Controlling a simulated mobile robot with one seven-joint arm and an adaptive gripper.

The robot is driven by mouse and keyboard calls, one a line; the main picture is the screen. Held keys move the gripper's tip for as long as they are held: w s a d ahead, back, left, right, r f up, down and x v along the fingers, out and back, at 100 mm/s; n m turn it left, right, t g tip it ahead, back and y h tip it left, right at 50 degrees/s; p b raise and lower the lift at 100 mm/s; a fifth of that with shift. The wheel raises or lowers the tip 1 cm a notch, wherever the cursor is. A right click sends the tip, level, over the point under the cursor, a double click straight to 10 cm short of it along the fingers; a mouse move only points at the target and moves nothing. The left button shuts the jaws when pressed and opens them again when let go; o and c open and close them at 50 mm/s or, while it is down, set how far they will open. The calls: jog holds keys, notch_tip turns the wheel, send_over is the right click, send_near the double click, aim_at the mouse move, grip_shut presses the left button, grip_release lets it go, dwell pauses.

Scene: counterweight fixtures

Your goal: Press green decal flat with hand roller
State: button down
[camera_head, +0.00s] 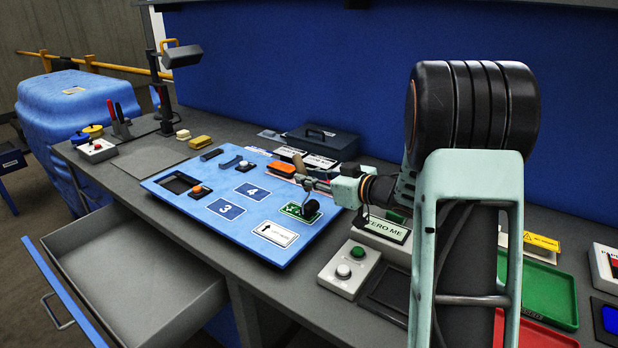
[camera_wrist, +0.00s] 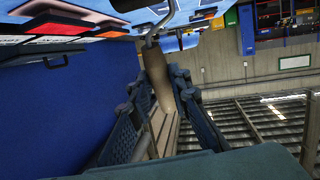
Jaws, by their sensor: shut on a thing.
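My gripper (camera_head: 318,184) is shut on the hand roller. The roller's tan handle (camera_head: 298,163) sticks up past the fingers, and its dark wheel (camera_head: 310,207) hangs below. In the wrist view the brown handle (camera_wrist: 157,75) lies between the two dark ridged fingers of my gripper (camera_wrist: 162,100). The green decal (camera_head: 294,210) lies on the light blue panel (camera_head: 185,208) near its right side. The wheel covers the decal's right part; I cannot tell whether they touch.
The panel also carries blue 3 and 4 plates (camera_head: 226,208), a white arrow label (camera_head: 274,233) and a dark tray (camera_head: 180,183). A button box (camera_head: 347,270) stands right of the panel. A toolbox (camera_head: 322,140) stands behind. An open drawer (camera_head: 130,270) juts out in front.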

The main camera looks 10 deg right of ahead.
jog(key=shift+w+a+r+p, duration=0.1)
jog(key=shift+w+a+p, duration=0.25)
jog(key=shift+w+a, duration=0.9)
jog(key=shift+s+f+b, duration=0.1)
jog(key=shift+f+b, duration=0.25)
jog(key=shift+f, duration=0.3)
dwell(0.9)
jog(key=shift+r+p, duration=0.2)
jog(key=shift+p, duration=0.1)
jog(key=shift+r+p, duration=0.3)
jog(key=shift+r, duration=0.05)
jog(key=shift+w+a, duration=1.15)
jog(key=shift+w, duration=0.1)
